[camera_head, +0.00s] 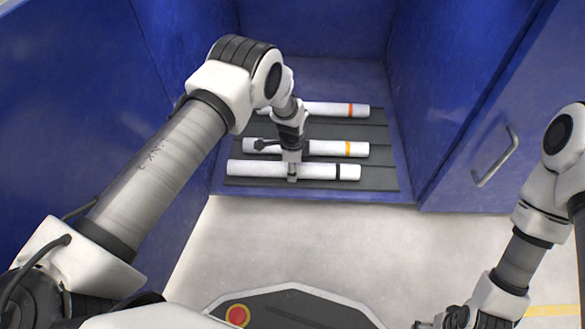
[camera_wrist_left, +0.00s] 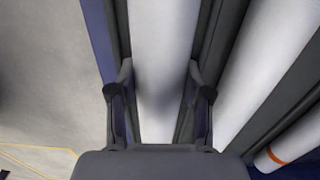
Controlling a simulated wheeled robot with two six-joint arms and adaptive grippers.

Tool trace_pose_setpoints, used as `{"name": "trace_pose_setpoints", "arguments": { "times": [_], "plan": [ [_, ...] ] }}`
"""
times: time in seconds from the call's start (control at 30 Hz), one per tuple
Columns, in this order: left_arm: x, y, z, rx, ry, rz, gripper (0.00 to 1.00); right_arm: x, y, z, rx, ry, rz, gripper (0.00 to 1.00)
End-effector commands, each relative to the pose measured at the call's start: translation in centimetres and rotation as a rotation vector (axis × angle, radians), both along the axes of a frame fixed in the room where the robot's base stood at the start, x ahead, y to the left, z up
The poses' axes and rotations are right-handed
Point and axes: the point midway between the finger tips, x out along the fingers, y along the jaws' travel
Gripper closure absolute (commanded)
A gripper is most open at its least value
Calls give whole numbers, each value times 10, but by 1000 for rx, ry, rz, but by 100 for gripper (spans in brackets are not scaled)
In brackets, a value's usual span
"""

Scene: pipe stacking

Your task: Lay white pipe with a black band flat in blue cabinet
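The white pipe with a black band (camera_head: 320,172) lies flat on the dark ribbed floor at the front of the blue cabinet (camera_head: 315,72). My left gripper (camera_head: 292,178) reaches down over the middle of this pipe from above. In the left wrist view, its two fingers (camera_wrist_left: 160,85) stand on either side of a white pipe (camera_wrist_left: 162,35), close along its edges. I cannot tell whether they press on it. My right gripper (camera_head: 440,324) is at the bottom edge of the head view, mostly cut off, away from the cabinet.
A white pipe with a yellow-orange band (camera_head: 330,149) lies just behind, and one with a red-orange band (camera_head: 330,109) lies further back. Blue walls rise on both sides. A door with a metal handle (camera_head: 496,157) stands at the right. The pale floor (camera_head: 300,240) in front is clear.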

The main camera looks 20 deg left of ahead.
Motion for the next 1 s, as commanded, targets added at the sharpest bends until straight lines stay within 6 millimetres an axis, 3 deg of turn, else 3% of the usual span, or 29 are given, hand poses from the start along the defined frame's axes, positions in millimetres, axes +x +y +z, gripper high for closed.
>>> {"name": "trace_pose_setpoints", "arguments": {
  "times": [0.03,0.07,0.37,0.47,0.8,1.0],
  "plan": [
    [0,0,0,0,0,0,37,0,0,0,0,0,0,25],
    [0,0,0,0,0,0,26,0,0,0,0,0,0,25],
    [0,0,1,0,0,0,26,0,0,0,0,1,0,25],
    [0,0,9,0,-1,0,26,0,0,6,0,1,0,25],
    [1,0,93,0,-1,0,26,-3,1,52,1,7,9,25],
    [0,0,122,0,0,0,26,-4,1,63,1,10,13,25]
  ]
}}
